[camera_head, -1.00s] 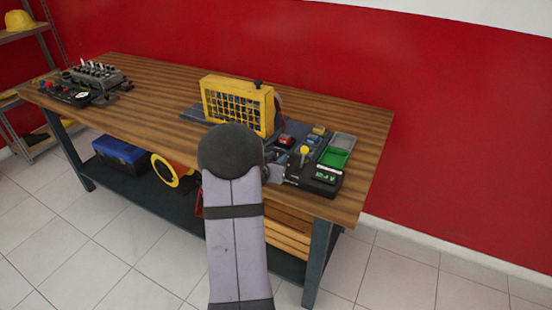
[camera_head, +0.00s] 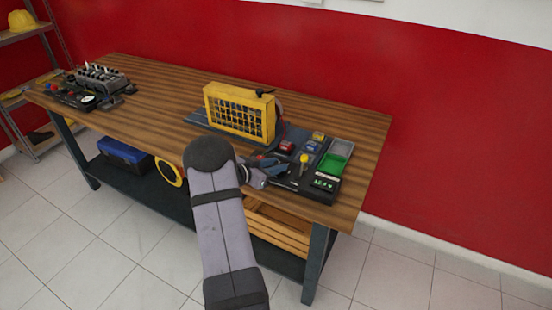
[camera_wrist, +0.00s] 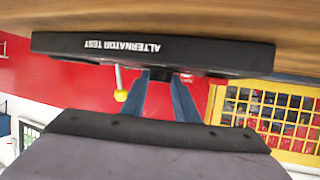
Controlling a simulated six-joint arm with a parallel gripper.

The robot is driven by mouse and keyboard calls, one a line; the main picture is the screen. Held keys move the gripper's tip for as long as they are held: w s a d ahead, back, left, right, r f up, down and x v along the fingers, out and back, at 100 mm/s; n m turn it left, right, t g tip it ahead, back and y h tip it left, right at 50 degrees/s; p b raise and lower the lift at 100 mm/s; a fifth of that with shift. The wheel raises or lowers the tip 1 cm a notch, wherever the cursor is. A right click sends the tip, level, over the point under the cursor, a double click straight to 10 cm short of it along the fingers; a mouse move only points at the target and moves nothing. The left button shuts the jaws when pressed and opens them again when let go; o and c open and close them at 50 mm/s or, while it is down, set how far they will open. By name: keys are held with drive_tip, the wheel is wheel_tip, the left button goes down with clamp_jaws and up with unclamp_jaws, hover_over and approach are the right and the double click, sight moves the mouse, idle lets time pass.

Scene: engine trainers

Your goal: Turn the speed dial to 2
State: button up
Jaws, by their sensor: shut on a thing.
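The alternator test panel (camera_head: 290,181) is a dark unit at the right end of the wooden bench. It shows upside down in the wrist view (camera_wrist: 100,44), with its white lettering. My gripper (camera_head: 270,168) reaches the left part of this panel. In the wrist view my two blue fingers (camera_wrist: 165,80) are shut on a small dark knob (camera_wrist: 160,74), which appears to be the speed dial. Its pointer and scale marks are hidden, so its setting cannot be read. A small display (camera_head: 325,183) with green characters sits at the panel's right; they are too small to read.
A yellow-topped lever (camera_head: 304,159) stands just right of my gripper. Red (camera_head: 286,146) and blue (camera_head: 312,146) parts and a green tray (camera_head: 334,162) lie behind. A yellow caged unit (camera_head: 239,112) stands to the left. The bench middle (camera_head: 160,98) is clear.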

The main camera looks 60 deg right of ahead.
drive_tip(key=m+g, duration=0.1)
drive_tip(key=m+g+y, duration=0.1)
drive_tip(key=g, duration=0.1)
drive_tip(key=shift+w+f+m+y+b, duration=0.3)
drive_tip(key=shift+f+m, duration=0.05)
drive_tip(key=shift+m, duration=0.05)
drive_tip(key=shift+w+m+g+y+b, duration=0.1)
drive_tip(key=shift+m+g+y+b, duration=0.5)
drive_tip(key=shift+m+g+b, duration=0.55)
drive_tip(key=shift+d+r+m+y+b, duration=0.1)
drive_tip(key=shift+m+y+b, duration=0.3)
drive_tip(key=shift+b, duration=0.1)
